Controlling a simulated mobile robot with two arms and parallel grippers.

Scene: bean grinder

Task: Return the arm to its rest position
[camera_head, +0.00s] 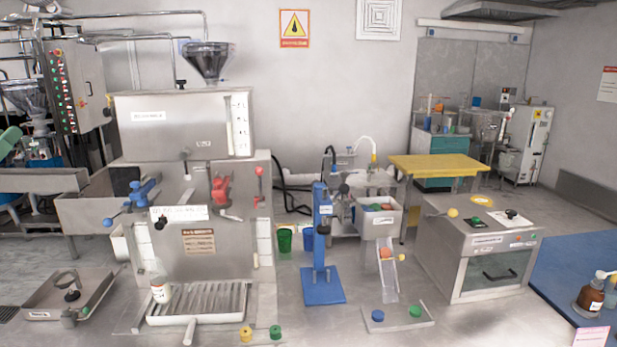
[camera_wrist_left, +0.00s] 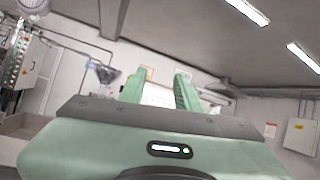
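My left gripper shows as a small green part (camera_head: 8,140) at the left edge of the head view, mostly cut off. In the left wrist view its two green fingers (camera_wrist_left: 159,90) stand apart with nothing between them. That view is tilted and looks up toward the wall and ceiling. The large steel grinder machine (camera_head: 180,125) with a metal hopper (camera_head: 208,60) stands left of centre in the head view, apart from the gripper. My right gripper is in neither view.
A blue stand (camera_head: 322,285), a steel cabinet (camera_head: 490,265) and a yellow table (camera_head: 440,164) are farther right. Steel troughs (camera_head: 85,212) and a control box (camera_head: 75,85) are on the left.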

